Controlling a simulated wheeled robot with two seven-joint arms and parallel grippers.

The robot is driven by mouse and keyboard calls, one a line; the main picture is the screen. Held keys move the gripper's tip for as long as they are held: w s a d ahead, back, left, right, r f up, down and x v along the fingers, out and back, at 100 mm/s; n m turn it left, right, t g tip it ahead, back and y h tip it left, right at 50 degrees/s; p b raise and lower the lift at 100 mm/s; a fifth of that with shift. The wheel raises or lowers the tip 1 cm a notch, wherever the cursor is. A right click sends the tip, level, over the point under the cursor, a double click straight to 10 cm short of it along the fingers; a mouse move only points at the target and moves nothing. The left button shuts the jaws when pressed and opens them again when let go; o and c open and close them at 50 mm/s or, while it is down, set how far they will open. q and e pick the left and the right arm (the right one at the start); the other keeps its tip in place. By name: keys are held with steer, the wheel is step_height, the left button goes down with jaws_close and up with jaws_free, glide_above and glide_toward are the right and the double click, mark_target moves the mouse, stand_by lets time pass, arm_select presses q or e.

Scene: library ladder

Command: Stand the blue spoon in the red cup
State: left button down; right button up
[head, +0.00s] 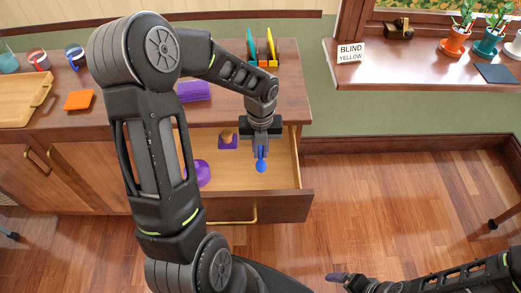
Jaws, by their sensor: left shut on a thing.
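The blue spoon (261,166) is in my left gripper (260,148), which is shut on it. The spoon hangs downward with its rounded end lowest, above the open drawer. A red cup (40,62) stands on the counter at the far left, well away from the left gripper.
The open drawer (286,172) holds purple things (203,173). On the counter (120,112) are a blue cup (75,58), a wooden tray (28,112), an orange square (79,99) and a purple stack (194,91). A windowsill (400,75) with potted plants is at right.

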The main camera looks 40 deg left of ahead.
arm_select(q)
steer(key=w+d+r+n, duration=0.3)
steer(key=d+n, duration=0.5)
steer(key=n, duration=0.1)
steer(key=w+d+r+n, duration=0.3)
steer(key=d+n, duration=0.6)
steer(key=n, duration=0.1)
steer(key=w+d+r+n, duration=0.3)
steer(key=d+n, duration=0.6)
steer(key=shift+w+r+n, duration=0.25)
steer(key=shift+n, duration=0.05)
steer(key=shift+a, duration=0.1)
